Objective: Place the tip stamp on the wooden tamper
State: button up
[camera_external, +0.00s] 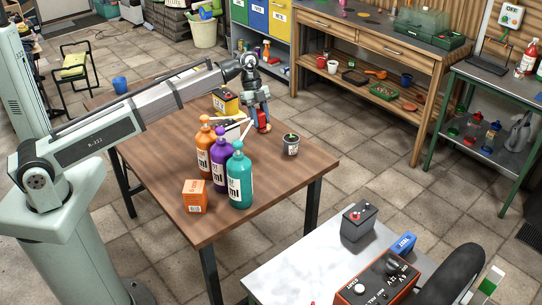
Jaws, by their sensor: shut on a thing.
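My gripper (261,116) is above the far right part of the brown wooden table (262,196), pointing down. It is shut on a small red object (263,125), which may be the tip stamp; it is too small to be sure. I cannot tell whether the red object touches the tabletop. I cannot clearly make out the wooden tamper. A small dark can (291,145) with a pale label stands to the right of and nearer than my gripper.
Orange (204,152), purple (219,163) and teal (240,180) pump bottles stand close together, nearer than my gripper. An orange box (195,197) is at their left. A yellow and black box (225,102) and a white item (233,130) lie behind. The table's right front is clear.

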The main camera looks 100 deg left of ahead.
jog(key=a+r+n, duration=0.1)
jog(key=a+r, duration=0.3)
jog(key=a, duration=0.4)
jog(key=a+r, duration=0.4)
jog(key=a, duration=0.3)
jog(key=f, duration=0.6)
jog(key=shift+w+d, duration=0.1)
jog(key=shift+w, duration=0.1)
jog(key=shift+f, duration=2.05)
jog(key=shift+f, duration=0.15)
jog(key=o, duration=1)
jog(key=v, duration=1.2)
jog(key=shift+s+d, duration=0.15)
jog(key=shift+d, duration=0.05)
